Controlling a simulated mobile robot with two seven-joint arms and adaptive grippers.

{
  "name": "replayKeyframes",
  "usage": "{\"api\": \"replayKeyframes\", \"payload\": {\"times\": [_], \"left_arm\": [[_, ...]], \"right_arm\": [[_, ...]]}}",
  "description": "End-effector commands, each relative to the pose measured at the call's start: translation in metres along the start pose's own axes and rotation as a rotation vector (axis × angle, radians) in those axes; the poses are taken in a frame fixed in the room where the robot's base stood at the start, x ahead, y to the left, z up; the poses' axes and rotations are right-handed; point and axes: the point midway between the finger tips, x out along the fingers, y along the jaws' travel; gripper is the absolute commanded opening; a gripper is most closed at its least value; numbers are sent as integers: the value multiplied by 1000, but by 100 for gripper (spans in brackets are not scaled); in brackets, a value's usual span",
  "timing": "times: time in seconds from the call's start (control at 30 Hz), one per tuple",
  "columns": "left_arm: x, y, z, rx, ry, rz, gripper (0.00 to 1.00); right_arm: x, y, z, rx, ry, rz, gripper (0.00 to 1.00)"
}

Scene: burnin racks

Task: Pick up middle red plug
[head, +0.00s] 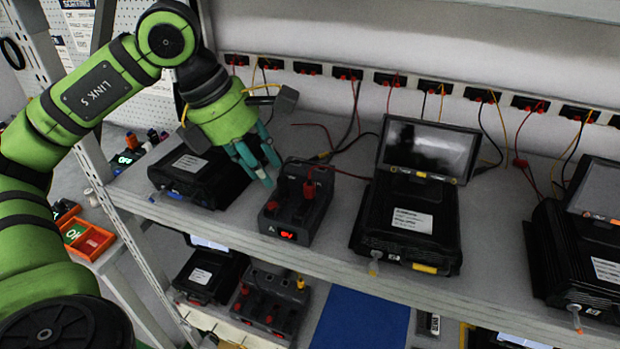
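A dark grey power box (298,204) with a lit red display stands on the upper rack shelf. A red plug (309,189) stands in its top, with a red cable rising from it. Another red part (271,207) sits at its left front corner. Which plug is the middle one, I cannot tell for sure. My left gripper (272,173) comes down from the upper left with teal fingers apart, just left of and above the box. I see nothing clearly held between the fingers. My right gripper is out of view.
A black unit (199,177) lies left of the box, and a black unit with a raised screen (429,148) stands to its right. Red, black and yellow cables hang from the wall sockets (348,73). A lower shelf holds another box (270,298) and a blue mat (360,320).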

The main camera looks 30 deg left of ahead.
Motion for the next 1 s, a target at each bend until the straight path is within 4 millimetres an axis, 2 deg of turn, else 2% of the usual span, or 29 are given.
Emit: {"api": "replayKeyframes", "payload": {"times": [0.03, 0.1, 0.3, 0.47, 0.73, 1.0], "left_arm": [[-2, -1, 14, 6, 0, -5, 32], [4, -1, 26, 4, 0, -4, 32], [16, 0, 44, 0, 1, -1, 32], [27, 0, 45, -2, 4, -1, 32], [63, 0, 45, -2, 3, -1, 32], [69, 0, 44, -1, 0, 0, 32]], "right_arm": [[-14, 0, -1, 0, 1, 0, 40], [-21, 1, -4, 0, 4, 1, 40], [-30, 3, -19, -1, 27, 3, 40], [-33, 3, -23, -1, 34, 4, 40], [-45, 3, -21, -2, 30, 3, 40], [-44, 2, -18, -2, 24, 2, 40]]}}
